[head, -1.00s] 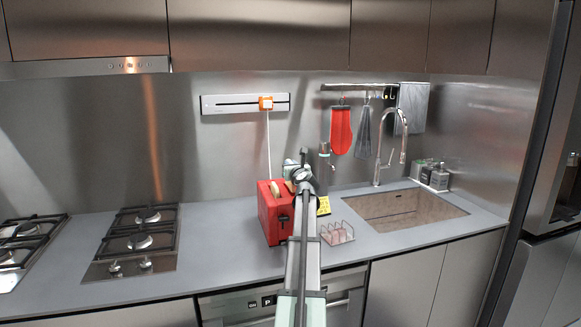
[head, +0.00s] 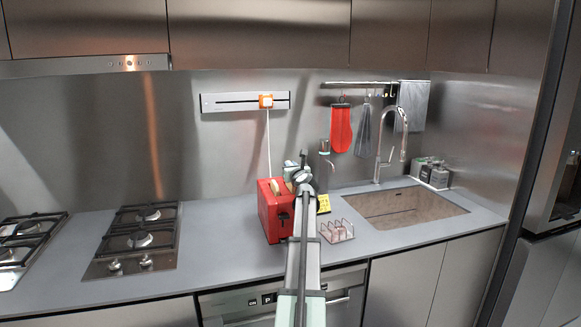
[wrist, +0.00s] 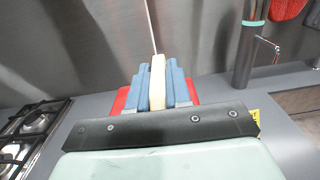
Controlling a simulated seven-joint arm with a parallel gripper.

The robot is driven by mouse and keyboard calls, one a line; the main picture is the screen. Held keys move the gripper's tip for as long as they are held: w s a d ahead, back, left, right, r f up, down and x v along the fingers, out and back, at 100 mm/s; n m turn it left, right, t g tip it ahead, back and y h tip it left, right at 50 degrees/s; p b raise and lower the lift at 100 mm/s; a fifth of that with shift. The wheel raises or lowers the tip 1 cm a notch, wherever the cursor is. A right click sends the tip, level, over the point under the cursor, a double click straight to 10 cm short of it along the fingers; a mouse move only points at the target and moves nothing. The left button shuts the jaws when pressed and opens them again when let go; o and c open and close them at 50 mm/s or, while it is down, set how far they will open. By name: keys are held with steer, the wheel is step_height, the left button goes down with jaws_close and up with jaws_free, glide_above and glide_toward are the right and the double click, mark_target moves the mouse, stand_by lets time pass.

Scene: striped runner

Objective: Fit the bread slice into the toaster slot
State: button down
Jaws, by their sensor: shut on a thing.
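The red toaster (head: 274,222) stands on the counter, and part of its red top shows behind the gripper in the wrist view (wrist: 121,103). A pale slice (head: 275,188) stands up out of its left slot. My gripper (head: 290,174) is over the toaster's right side, partly hidden by my arm. In the wrist view its blue fingers (wrist: 158,88) are shut on the pale bread slice (wrist: 158,70), which stands upright between them. The slice's lower edge and the slot under it are hidden, so I cannot tell how far in it is.
A clear rack (head: 337,231) and a yellow note (head: 324,203) are right of the toaster. The sink (head: 400,207) lies further right and the gas hob (head: 140,240) to the left.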

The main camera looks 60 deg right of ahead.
steer(key=shift+f, duration=0.75)
steer(key=c, duration=1)
jaws_free()
steer(key=shift+f, duration=0.1)
steer(key=v, duration=1.3)
steer(key=shift+s+a, duration=0.25)
steer(key=shift+a, duration=0.1)
